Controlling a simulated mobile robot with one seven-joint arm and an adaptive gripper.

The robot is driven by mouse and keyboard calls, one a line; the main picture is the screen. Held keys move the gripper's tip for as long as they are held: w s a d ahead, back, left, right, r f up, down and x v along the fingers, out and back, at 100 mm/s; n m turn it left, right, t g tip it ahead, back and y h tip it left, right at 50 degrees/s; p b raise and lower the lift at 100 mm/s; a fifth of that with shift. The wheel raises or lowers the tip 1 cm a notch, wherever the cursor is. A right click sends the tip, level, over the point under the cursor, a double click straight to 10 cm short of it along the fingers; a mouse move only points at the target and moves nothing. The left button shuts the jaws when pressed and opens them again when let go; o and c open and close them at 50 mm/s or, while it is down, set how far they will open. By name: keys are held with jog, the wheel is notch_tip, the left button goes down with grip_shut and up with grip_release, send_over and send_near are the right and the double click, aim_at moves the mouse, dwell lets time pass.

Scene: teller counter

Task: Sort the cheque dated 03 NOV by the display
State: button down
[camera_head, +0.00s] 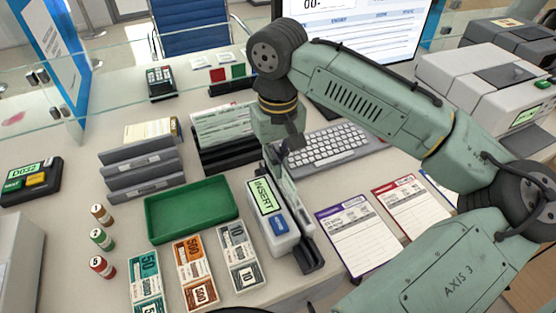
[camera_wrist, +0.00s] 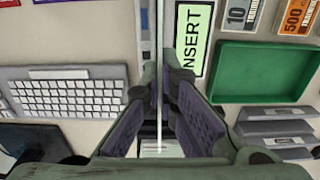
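My gripper (camera_head: 281,165) points down over the cheque reader (camera_head: 281,236), a white unit whose green display (camera_head: 264,196) reads INSERT. In the wrist view my gripper (camera_wrist: 163,78) has its fingers closed on a thin pale sheet seen edge-on, the cheque (camera_wrist: 159,40). Its date cannot be read. The cheque stands upright, in line with the dark slot (camera_head: 311,257) along the reader's right side; I cannot tell whether its lower edge is inside. More cheques (camera_head: 222,122) stand in a dark rack behind. A grey tiered sorter (camera_head: 145,177) is at the left.
A green tray (camera_head: 190,212) lies left of the reader, with banknote stacks (camera_head: 196,270) in front. A keyboard (camera_head: 330,147) is behind to the right, and printed forms (camera_head: 358,236) lie at the right. A glass screen crosses the back.

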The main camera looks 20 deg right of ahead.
jog(key=shift+r+p, duration=0.65)
jog(key=shift+r, duration=2.65)
jog(key=shift+w, duration=0.1)
